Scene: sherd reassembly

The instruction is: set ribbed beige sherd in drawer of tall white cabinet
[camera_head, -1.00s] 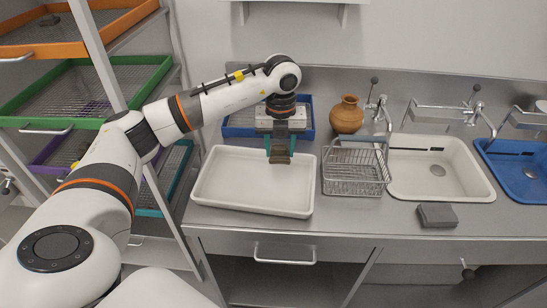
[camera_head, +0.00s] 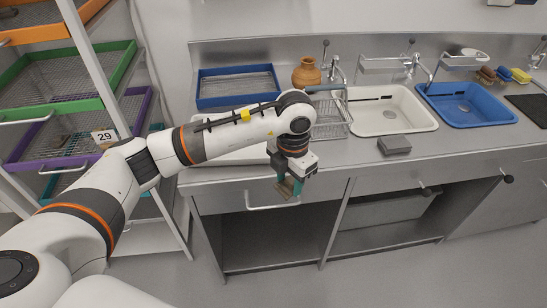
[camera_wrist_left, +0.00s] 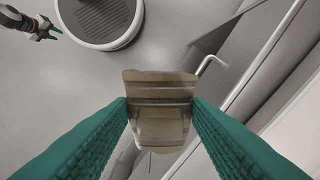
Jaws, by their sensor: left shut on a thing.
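The ribbed beige sherd (camera_wrist_left: 158,108) is held between the teal fingers of my left gripper (camera_wrist_left: 160,118) in the left wrist view, with its ribs running across it. In the head view, my left gripper (camera_head: 289,187) hangs in front of the bench's front edge, and the sherd shows only as a small brownish patch at the fingertips. My right gripper (camera_wrist_left: 47,32) shows small at the upper left of the wrist view; its finger gap is too small to judge. I cannot make out a tall white cabinet or its open drawer in the head view.
The steel bench (camera_head: 335,172) has a drawer handle (camera_head: 272,207) close to my left gripper. A white tray (camera_head: 225,155) is partly behind my arm. A wire basket (camera_head: 330,118), clay pot (camera_head: 306,73) and grey block (camera_head: 394,145) stand on the bench. A rack of coloured mesh trays (camera_head: 125,60) is at left.

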